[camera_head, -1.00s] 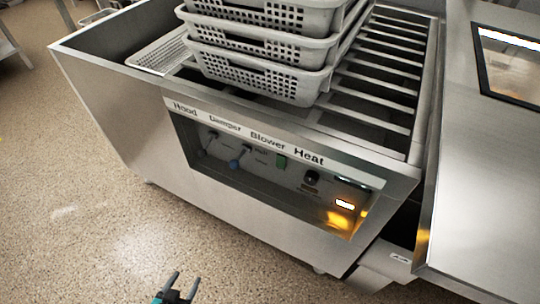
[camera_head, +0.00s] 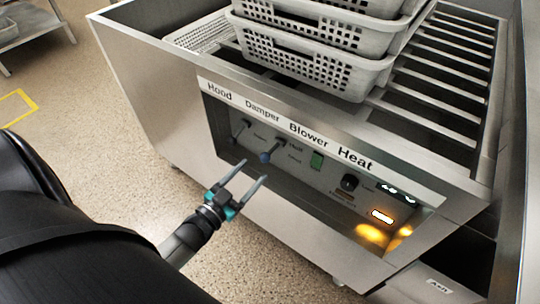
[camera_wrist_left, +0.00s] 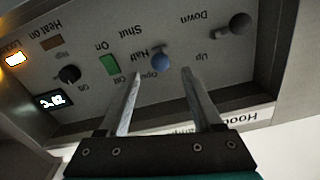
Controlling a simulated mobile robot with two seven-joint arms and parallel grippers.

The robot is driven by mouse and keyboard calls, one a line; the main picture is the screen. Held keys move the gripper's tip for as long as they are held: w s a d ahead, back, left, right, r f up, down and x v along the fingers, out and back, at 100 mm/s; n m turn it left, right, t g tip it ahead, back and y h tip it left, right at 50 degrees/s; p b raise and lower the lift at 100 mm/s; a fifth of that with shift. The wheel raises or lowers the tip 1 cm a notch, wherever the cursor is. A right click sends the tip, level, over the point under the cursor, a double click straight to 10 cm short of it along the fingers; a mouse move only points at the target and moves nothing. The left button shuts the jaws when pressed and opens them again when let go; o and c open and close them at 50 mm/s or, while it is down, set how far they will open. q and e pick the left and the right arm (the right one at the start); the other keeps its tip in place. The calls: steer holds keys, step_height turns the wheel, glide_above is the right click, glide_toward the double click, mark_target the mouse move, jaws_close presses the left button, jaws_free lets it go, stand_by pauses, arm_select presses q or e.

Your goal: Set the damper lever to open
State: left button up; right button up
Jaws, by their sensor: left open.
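The damper lever has a blue knob (camera_head: 265,157) on a dark stem, under the "Damper" label on the recessed control panel. Its knob also shows in the left wrist view (camera_wrist_left: 160,61), upside down, beside the "Shut", "Half" and "Open" marks. I cannot tell exactly which mark it is at. My left gripper (camera_head: 254,171) is open and empty, in front of the panel and just below the knob in the head view. In the wrist view the knob appears between its two fingers, with no visible contact. My right gripper is not in view.
The hood lever's dark knob (camera_head: 234,139) is left of the damper lever. The green blower switch (camera_head: 317,161) and black heat knob (camera_head: 349,182) are to its right. The recess has a metal rim around it. Stacked grey baskets (camera_head: 310,45) stand on top.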

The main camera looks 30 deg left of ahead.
mark_target(269, 152)
arm_select(q)
steer(key=w, duration=0.2)
steer(key=w+b, duration=0.1)
steer(key=w, duration=0.1)
steer(key=w+b, duration=0.1)
steer(key=w, duration=0.1)
steer(key=shift+w+d, duration=0.25)
steer(key=shift+w, duration=0.15)
steer(key=shift+w+d, duration=0.1)
steer(key=shift+w, duration=0.75)
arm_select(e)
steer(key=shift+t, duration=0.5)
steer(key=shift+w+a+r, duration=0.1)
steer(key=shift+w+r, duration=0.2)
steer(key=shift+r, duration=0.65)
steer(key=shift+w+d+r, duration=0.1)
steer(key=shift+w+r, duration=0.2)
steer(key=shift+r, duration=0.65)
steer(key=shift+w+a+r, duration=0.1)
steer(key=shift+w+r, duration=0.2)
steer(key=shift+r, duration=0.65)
arm_select(q)
steer(key=shift+c, duration=0.3)
jaws_close()
